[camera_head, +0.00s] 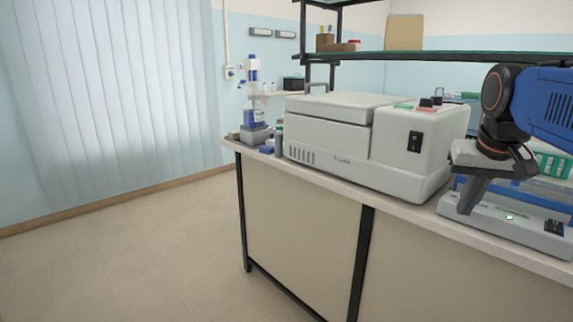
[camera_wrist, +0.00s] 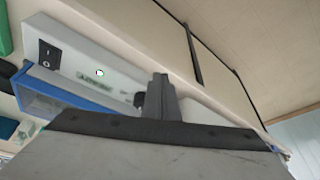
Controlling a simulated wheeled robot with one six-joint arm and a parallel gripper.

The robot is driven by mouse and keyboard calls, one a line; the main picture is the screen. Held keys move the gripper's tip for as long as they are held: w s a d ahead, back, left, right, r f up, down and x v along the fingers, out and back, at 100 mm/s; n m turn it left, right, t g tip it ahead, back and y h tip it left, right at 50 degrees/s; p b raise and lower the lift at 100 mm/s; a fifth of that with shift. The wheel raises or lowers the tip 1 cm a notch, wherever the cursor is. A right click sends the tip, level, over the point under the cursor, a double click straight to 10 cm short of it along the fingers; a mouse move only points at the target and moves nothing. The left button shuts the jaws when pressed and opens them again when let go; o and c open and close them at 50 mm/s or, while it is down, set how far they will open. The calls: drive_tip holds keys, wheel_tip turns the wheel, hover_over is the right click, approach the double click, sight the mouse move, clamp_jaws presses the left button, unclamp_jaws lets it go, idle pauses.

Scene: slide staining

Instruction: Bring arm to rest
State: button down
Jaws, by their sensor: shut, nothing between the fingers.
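My gripper (camera_head: 468,202) is at the right of the head view, at the end of my blue and black arm. Its fingers are shut with nothing between them and point down. It hangs near the bench's front edge, in front of a low white device (camera_head: 515,222) with a black switch. In the wrist view the shut fingers (camera_wrist: 160,82) stand out over the front edge of the bench, beside the same white device (camera_wrist: 85,68). I cannot tell the exact gap between the fingers and the device.
A large white machine (camera_head: 335,140) stands on the bench (camera_head: 300,215) left of my gripper. A blue rack (camera_wrist: 62,96) and a green basket (camera_head: 553,163) are close by on the right. The floor (camera_head: 120,265) at left is clear.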

drive_tip(key=s+a+f+n, duration=0.1)
drive_tip(key=s+a+f, duration=0.2)
drive_tip(key=f, duration=0.3)
drive_tip(key=s+a+f+n+y, duration=0.1)
drive_tip(key=s+a+f, duration=0.3)
drive_tip(key=f, duration=0.3)
drive_tip(key=s+a+f+n, duration=0.2)
drive_tip(key=s+a+f, duration=0.1)
drive_tip(key=s+f, duration=0.3)
drive_tip(key=shift+a+f+t+y, duration=0.3)
drive_tip(key=shift+a+f, duration=0.1)
drive_tip(key=shift+f, duration=0.15)
